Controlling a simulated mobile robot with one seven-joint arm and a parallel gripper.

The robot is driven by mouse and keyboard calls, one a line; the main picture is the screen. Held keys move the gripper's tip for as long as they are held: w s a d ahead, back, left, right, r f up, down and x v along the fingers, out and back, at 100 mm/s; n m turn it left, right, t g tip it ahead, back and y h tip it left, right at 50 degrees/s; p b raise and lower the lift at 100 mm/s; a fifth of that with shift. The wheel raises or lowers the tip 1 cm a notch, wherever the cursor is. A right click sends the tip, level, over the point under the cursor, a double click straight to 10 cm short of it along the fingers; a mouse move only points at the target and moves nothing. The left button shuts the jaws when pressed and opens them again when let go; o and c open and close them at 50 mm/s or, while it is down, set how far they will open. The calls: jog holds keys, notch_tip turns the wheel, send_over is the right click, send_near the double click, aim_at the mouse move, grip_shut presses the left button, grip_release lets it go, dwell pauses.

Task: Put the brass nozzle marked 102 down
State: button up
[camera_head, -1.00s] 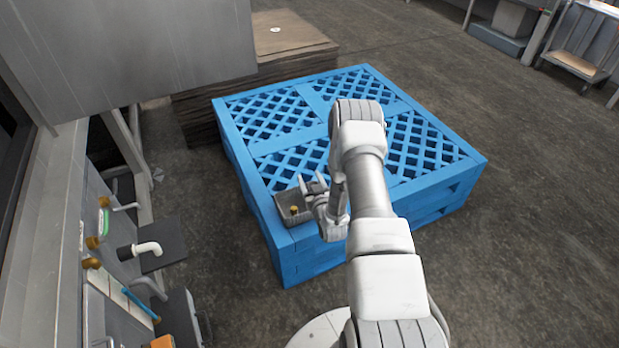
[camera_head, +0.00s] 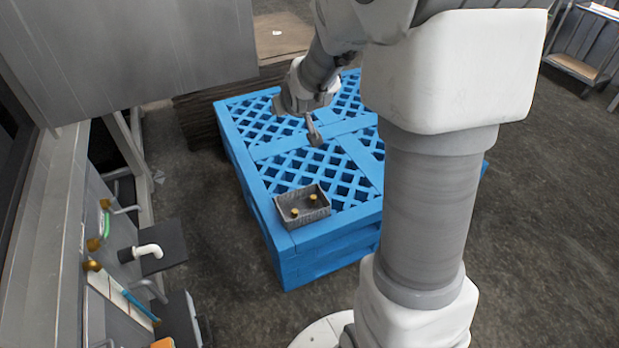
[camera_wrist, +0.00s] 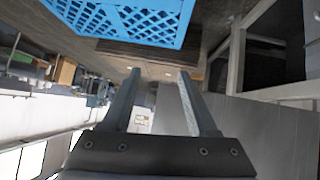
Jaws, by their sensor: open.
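Two small brass nozzles sit in a grey pan (camera_head: 306,215) on the near left corner of the blue pallet stack (camera_head: 290,250). One nozzle (camera_head: 295,212) is at the left of the pan and the other nozzle (camera_head: 313,198) is at the right. Their markings are too small to read, so I cannot tell which is 102. My gripper (camera_head: 314,136) is up over the pallets, beyond the pan and apart from it. In the wrist view my gripper (camera_wrist: 160,75) is open, with nothing between its fingers.
A grey panel (camera_head: 130,50) hangs at the upper left. At the left, a bench carries a white pipe elbow (camera_head: 148,249) and several other fittings. A brown stack (camera_head: 285,40) stands behind the pallets. The pallet top (camera_head: 310,165) around the pan is clear.

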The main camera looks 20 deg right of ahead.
jog(key=s+a+r+g, duration=0.1)
jog(key=s+a+r, duration=0.1)
jog(key=s, duration=0.8)
jog(key=s+a+r+g, duration=0.2)
jog(key=s+a+r, duration=0.1)
jog(key=s, duration=0.7)
jog(key=s+a+r+g+y, duration=0.1)
jog(key=s+a+r, duration=0.1)
jog(key=s, duration=0.8)
jog(key=shift+a+r, duration=0.25)
jog(key=shift+r, duration=0.5)
jog(key=shift+r, duration=0.15)
notch_tip(320, 180, up, 24)
jog(key=p, duration=2.4)
